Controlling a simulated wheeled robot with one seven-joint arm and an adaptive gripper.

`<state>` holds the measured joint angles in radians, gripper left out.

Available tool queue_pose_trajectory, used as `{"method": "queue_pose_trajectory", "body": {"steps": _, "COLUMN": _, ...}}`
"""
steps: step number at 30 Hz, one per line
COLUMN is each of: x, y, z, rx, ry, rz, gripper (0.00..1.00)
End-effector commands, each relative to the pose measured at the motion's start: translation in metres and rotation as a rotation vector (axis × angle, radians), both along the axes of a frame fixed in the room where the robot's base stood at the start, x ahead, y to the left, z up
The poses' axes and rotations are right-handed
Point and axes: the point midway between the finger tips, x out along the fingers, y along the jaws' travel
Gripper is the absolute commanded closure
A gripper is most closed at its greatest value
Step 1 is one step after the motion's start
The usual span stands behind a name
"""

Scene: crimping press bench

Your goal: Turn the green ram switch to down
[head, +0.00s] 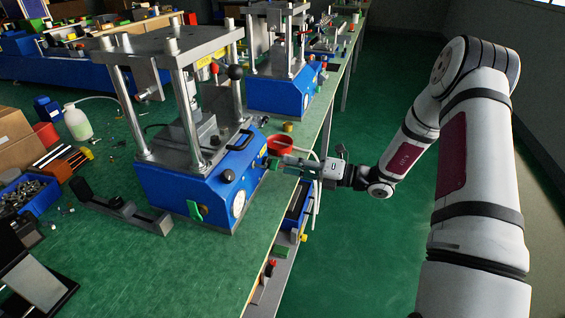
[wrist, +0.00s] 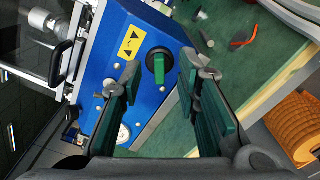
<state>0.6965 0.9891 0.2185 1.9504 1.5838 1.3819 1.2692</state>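The green ram switch (wrist: 159,65) is on the blue press face, on a round black base beside a yellow arrow label (wrist: 130,43). Its grip runs nearly upright in the wrist view. My gripper (wrist: 161,76) is open, with one green-padded finger on each side of the switch. Gaps show between the fingers and the switch, and nothing is held. In the head view my gripper (head: 278,163) is at the right end of the near press (head: 185,188). There I cannot clearly tell the switch from the green finger pads.
Another green lever (head: 195,210), a gauge (head: 238,203) and a black knob (head: 228,176) are on the same press. A second press (head: 280,93) stands farther back. The aisle to the right of the bench is clear.

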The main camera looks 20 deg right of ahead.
Motion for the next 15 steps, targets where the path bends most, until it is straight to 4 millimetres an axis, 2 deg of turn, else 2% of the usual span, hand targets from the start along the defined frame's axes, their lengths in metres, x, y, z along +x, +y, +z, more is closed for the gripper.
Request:
{"method": "queue_pose_trajectory", "body": {"steps": 1, "x": -0.006, "y": -0.011, "z": 0.000, "rx": -0.001, "ry": -0.001, "rz": -0.004, "gripper": 0.70}}
{"method": "queue_pose_trajectory", "body": {"steps": 6, "x": -0.027, "y": -0.038, "z": 0.000, "rx": 0.000, "ry": 0.000, "rz": -0.002, "gripper": 0.70}}
{"method": "queue_pose_trajectory", "body": {"steps": 10, "x": -0.039, "y": -0.054, "z": 0.000, "rx": 0.001, "ry": 0.001, "rz": -0.002, "gripper": 0.70}}
{"method": "queue_pose_trajectory", "body": {"steps": 15, "x": -0.047, "y": -0.065, "z": 0.000, "rx": 0.001, "ry": 0.001, "rz": 0.000, "gripper": 0.70}}
